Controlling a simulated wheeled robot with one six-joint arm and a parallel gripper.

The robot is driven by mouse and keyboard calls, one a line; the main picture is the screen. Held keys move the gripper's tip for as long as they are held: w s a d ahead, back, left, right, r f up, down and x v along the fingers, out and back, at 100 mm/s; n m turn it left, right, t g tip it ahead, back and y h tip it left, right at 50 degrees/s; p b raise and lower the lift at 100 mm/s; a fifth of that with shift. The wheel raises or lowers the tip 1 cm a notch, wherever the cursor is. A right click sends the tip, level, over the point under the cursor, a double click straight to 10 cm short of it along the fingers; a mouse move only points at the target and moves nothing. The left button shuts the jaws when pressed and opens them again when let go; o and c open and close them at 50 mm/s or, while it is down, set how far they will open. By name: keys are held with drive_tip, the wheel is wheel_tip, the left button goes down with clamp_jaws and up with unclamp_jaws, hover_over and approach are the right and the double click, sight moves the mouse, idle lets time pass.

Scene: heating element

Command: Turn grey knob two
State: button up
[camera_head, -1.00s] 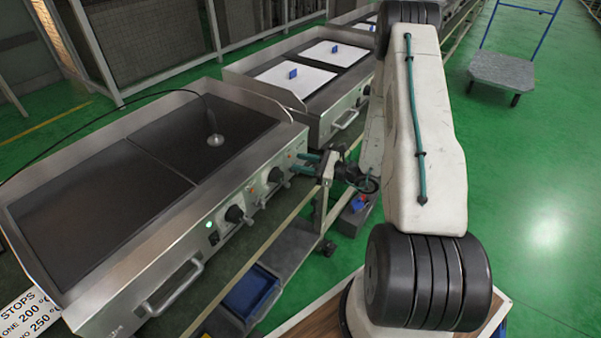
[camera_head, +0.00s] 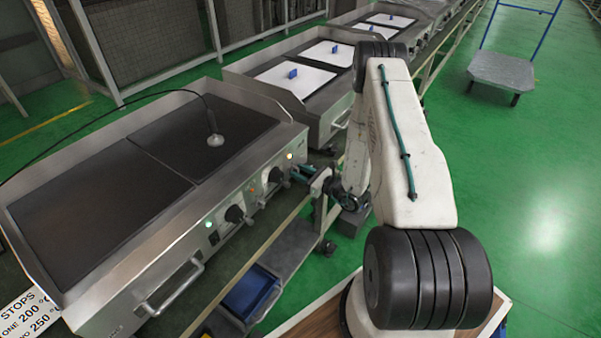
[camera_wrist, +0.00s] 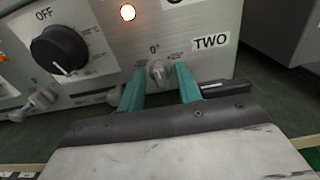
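Grey knob two (camera_wrist: 157,71) sits on the steel front panel under a "0°" mark, beside a "TWO" label (camera_wrist: 211,41). My gripper (camera_wrist: 160,70) has its two teal fingers on either side of this knob in the wrist view, with a visible gap on each side. The fingers are open, and the knob does not look gripped. In the head view my gripper (camera_head: 301,173) is at the right end of the front panel, and the grey knob is too small to make out there.
A black knob (camera_wrist: 58,48) marked "OFF" is left of grey knob two, and another grey knob (camera_wrist: 38,102) is lower left. A probe (camera_head: 215,139) stands on the hot plate (camera_head: 90,200). A second griddle (camera_head: 318,125) stands behind.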

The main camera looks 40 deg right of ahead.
drive_tip(key=c, duration=0.7)
drive_tip(key=shift+m, duration=0.3)
drive_tip(key=m, duration=0.5)
drive_tip(key=shift+w+d, duration=0.1)
drive_tip(key=m, duration=0.6)
drive_tip(key=shift+f, duration=0.1)
drive_tip(key=shift+m, duration=0.3)
drive_tip(key=o, duration=0.7)
